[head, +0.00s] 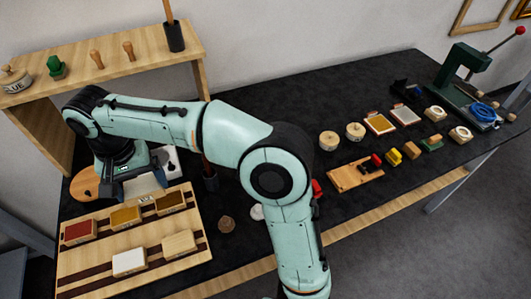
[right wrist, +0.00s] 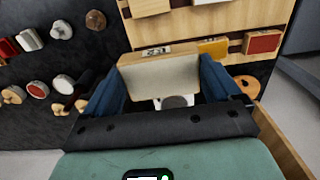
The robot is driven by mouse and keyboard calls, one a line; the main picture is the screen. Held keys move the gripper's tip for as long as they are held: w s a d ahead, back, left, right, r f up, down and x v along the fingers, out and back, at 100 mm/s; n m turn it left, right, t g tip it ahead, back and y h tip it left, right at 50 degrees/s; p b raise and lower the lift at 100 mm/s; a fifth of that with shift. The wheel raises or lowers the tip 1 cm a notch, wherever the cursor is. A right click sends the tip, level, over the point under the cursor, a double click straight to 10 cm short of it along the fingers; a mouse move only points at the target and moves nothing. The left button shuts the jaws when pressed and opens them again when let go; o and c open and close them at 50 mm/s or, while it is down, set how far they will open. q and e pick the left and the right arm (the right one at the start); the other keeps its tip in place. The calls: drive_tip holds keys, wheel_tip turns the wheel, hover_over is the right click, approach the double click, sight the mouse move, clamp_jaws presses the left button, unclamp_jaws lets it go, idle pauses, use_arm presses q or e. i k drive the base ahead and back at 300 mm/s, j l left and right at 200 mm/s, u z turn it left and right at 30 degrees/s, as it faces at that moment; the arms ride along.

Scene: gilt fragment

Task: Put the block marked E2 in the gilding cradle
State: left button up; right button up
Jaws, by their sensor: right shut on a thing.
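My right gripper (right wrist: 162,88) is shut on a block (right wrist: 160,80) with a pale face and a wooden edge. Blue finger pads press on its two sides. In the head view my right gripper (head: 143,178) holds the pale block (head: 147,187) above the back of a wooden rack (head: 195,259). I cannot tell which thing is the gilding cradle. My left gripper is not in view.
A shelf (head: 130,66) stands behind. A green press (head: 463,75) and several small items occupy the right.

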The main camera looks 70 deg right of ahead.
sight(347, 176)
drive_tip(key=k+l+z, duration=0.1)
drive_tip(key=k+l, duration=0.25)
drive_tip(key=l, duration=0.25)
drive_tip(key=k+l+z, duration=0.25)
drive_tip(key=l, duration=0.4)
drive_tip(key=k+l, duration=0.25)
drive_tip(key=k+l+z, duration=0.15)
drive_tip(key=l, duration=0.3)
